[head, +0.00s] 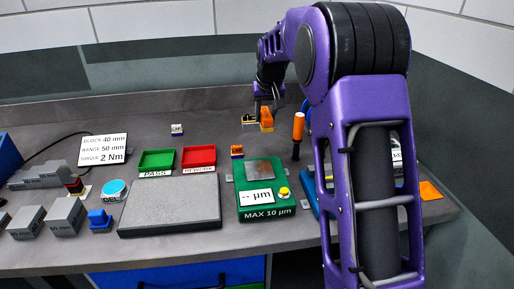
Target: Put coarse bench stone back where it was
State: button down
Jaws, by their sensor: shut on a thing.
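My gripper (264,103) is at the back of the bench, right of the picture's middle, pointing down. It is shut on a small orange block (267,119), which looks to be at or just above the bench top. I take this block to be the bench stone, but cannot read any label on it. The fingertips are small and partly hidden. A small pale and dark piece (249,119) lies just left of the block; I cannot tell whether they touch.
An orange-handled tool (298,128) stands close on the right. Green (156,160) and red (198,157) trays, a grey plate (170,205) and a green gauge (266,208) lie in front.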

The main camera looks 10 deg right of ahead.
aim_at(268, 120)
notch_tip(268, 120, down, 10)
jog(key=shift+w+a+r+b, duration=0.1)
jog(key=shift+w+b, duration=0.05)
jog(key=shift+b, duration=0.4)
jog(key=shift+f, duration=0.3)
jog(key=shift+c, duration=2.2)
grip_release()
jog(key=shift+r, duration=0.5)
jog(key=p+v, duration=0.1)
jog(key=v, duration=1)
jog(key=shift+s+r, duration=0.2)
